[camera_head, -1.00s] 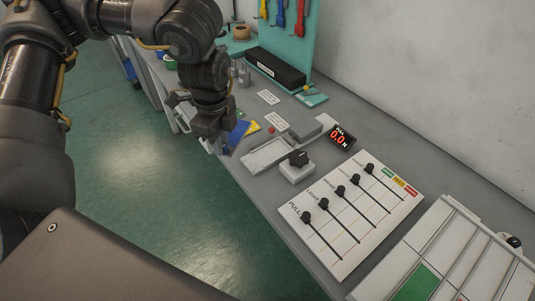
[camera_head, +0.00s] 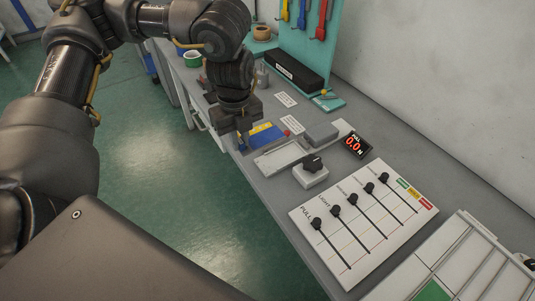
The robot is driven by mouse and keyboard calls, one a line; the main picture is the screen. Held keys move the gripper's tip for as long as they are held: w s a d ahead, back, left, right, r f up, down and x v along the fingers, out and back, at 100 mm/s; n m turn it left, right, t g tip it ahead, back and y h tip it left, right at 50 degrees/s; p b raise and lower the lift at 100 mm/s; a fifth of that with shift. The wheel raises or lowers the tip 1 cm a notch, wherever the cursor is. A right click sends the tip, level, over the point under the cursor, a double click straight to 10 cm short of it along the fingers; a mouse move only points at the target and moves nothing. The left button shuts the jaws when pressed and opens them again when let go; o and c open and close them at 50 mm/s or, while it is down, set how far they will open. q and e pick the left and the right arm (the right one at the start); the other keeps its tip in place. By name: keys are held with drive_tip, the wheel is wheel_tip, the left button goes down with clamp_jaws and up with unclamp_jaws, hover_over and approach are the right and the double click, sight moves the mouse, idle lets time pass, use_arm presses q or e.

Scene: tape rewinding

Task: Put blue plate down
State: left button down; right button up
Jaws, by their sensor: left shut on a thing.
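The blue plate (camera_head: 266,137) is a small flat blue piece near the left edge of the grey workbench. A yellow piece (camera_head: 261,127) shows right behind it. My left gripper (camera_head: 242,143) points down at the plate's left end and is shut on it. The fingers are small and dark here, and the plate's gripped end is partly hidden. The plate appears low over the bench top or on it; I cannot tell which. My right gripper is not in view.
The green floor (camera_head: 150,190) lies left of the bench.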

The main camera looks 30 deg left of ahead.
use_arm(q)
hover_over(265, 165)
wheel_tip(265, 165, down, 7)
drive_tip(key=shift+r, duration=0.2)
wheel_tip(265, 165, down, 3)
drive_tip(key=shift+r+p, duration=0.1)
drive_tip(key=shift+p, duration=0.5)
drive_tip(key=shift+f, duration=0.3)
drive_tip(key=c, duration=1.4)
unclamp_jaws()
